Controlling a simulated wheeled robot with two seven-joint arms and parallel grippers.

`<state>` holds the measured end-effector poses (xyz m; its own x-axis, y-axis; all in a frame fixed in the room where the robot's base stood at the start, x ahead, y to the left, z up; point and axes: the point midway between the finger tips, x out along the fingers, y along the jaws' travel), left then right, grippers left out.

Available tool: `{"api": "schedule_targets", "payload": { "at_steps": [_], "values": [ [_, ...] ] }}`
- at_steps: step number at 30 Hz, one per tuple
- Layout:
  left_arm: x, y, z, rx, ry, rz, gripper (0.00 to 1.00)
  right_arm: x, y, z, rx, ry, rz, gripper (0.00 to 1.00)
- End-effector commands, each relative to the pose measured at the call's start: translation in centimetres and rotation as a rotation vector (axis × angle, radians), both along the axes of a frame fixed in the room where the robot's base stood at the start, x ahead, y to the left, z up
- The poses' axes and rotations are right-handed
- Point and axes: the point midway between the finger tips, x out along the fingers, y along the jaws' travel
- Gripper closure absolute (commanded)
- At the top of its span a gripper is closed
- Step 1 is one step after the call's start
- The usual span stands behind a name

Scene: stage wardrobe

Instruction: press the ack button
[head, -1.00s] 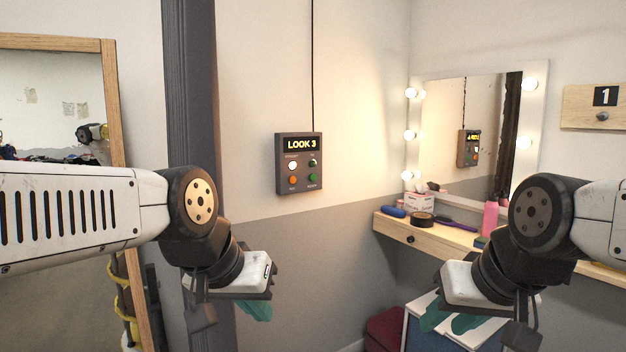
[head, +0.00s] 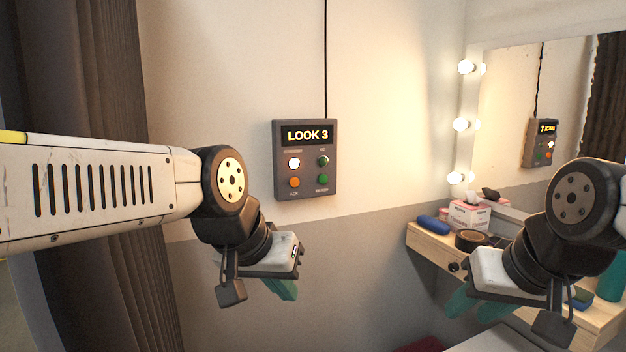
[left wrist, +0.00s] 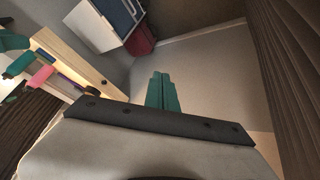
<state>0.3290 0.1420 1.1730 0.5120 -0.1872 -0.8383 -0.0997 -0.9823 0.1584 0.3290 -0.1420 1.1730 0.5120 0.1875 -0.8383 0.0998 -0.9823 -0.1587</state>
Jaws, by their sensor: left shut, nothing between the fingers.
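The ack button (head: 294,182) is the orange button at the lower left of a dark wall box (head: 305,160) whose display reads LOOK 3. A lit white button (head: 294,163) is above it and two green buttons are to its right. My left gripper (head: 283,290) is below the box in the head view, clear of the buttons. Its teal fingers are together and empty; they also show in the left wrist view (left wrist: 161,91). My right gripper (head: 475,306) is at the lower right, its teal fingers apart and empty.
A wooden shelf (head: 432,244) on the right carries a tissue box (head: 469,215), a blue roll (head: 433,225) and black tape (head: 471,240). A mirror (head: 510,130) with bulbs reflects the box. A dark curtain (head: 95,90) hangs at left. The wall around the box is clear.

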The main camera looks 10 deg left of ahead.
Motion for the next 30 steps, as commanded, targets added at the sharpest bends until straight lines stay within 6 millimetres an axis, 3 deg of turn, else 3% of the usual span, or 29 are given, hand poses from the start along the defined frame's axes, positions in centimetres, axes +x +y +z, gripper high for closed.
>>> {"api": "schedule_targets", "payload": {
  "at_steps": [12,16,20,27,30],
  "values": [
    [0.2,0.0,0.1,-0.001,-0.002,0.001,1.00,0.0,0.0,0.0,0.000,0.000,0.000,0.64],
    [2.5,0.6,0.9,-0.003,-0.017,0.021,1.00,0.0,0.0,0.0,0.000,0.000,0.000,0.64],
    [8.6,2.0,2.6,0.000,-0.065,0.072,1.00,0.0,0.0,0.0,0.000,0.000,0.000,0.64],
    [24.7,5.0,4.5,0.049,-0.215,0.180,1.00,0.0,0.0,0.0,0.000,0.000,0.000,0.64],
    [30.3,5.4,4.5,0.080,-0.278,0.199,1.00,0.0,0.0,0.0,0.000,0.000,0.000,0.64]
  ]
}}
